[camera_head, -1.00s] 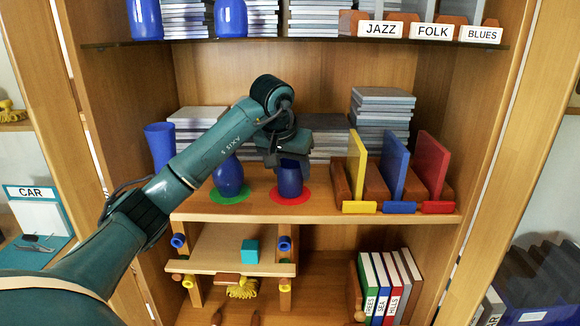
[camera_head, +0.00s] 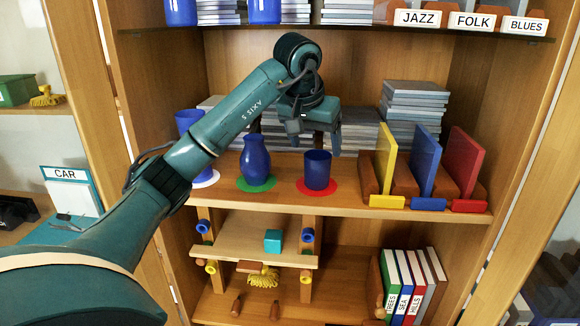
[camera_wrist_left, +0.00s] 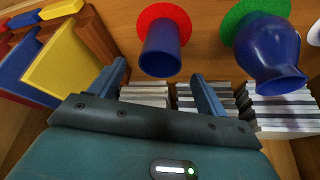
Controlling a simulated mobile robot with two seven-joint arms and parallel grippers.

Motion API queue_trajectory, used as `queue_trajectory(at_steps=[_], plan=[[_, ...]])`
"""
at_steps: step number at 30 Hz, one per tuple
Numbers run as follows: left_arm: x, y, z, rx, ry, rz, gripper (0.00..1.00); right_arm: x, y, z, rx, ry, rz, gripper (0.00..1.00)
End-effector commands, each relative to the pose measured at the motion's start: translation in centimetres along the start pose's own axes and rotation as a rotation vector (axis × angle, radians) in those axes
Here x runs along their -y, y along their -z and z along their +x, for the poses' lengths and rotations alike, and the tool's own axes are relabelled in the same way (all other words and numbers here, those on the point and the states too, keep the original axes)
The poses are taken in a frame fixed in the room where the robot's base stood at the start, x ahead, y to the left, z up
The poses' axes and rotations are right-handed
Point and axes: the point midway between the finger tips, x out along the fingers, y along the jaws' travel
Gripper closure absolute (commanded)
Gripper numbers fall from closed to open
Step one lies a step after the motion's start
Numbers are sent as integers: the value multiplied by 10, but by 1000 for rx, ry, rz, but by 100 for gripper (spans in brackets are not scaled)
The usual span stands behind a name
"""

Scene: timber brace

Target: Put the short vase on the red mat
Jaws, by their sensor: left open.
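The short blue vase (camera_head: 317,168) stands upright on the red mat (camera_head: 329,190) on the middle shelf. In the left wrist view the short vase (camera_wrist_left: 160,50) also shows on the red mat (camera_wrist_left: 178,14). My left gripper (camera_head: 317,142) is open and empty, above and behind the short vase, apart from it. In the left wrist view its two fingers (camera_wrist_left: 158,88) are spread with nothing between them. A rounded blue vase (camera_head: 255,160) stands on the green mat (camera_head: 243,187). A tall blue vase (camera_head: 188,122) stands by a white mat (camera_head: 207,179), partly hidden by my arm.
Yellow (camera_head: 386,158), blue (camera_head: 424,160) and red (camera_head: 465,163) upright panels in wooden holders stand to the right. Stacks of grey cases (camera_head: 413,112) fill the shelf's back. A small timber structure with a teal cube (camera_head: 273,240) is below. A glass shelf is above.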

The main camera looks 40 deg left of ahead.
Motion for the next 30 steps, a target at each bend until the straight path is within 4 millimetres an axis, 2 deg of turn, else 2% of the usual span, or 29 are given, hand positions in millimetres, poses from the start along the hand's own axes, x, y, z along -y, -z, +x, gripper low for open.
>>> queue_trajectory(at_steps=[1,3,12,18,23,26,29,30], plan=[[1,-15,0,0,3,3,24,1,-4,4,-6,3,0,64],[1,-30,-6,0,5,4,24,2,-2,5,-18,8,-2,64],[1,-88,-34,-1,4,1,24,12,0,8,-50,33,-10,64],[0,-106,-44,2,2,0,24,12,-2,7,-49,35,-12,64],[-1,-110,-45,4,-1,-1,24,12,-2,7,-51,36,-12,64],[-16,-115,-34,33,-57,-12,24,12,-1,7,-52,36,-12,64],[-61,-133,-6,130,-228,-69,24,12,-1,7,-53,36,-12,64],[-88,-147,6,204,-332,-119,24,12,-1,7,-53,36,-12,64]])
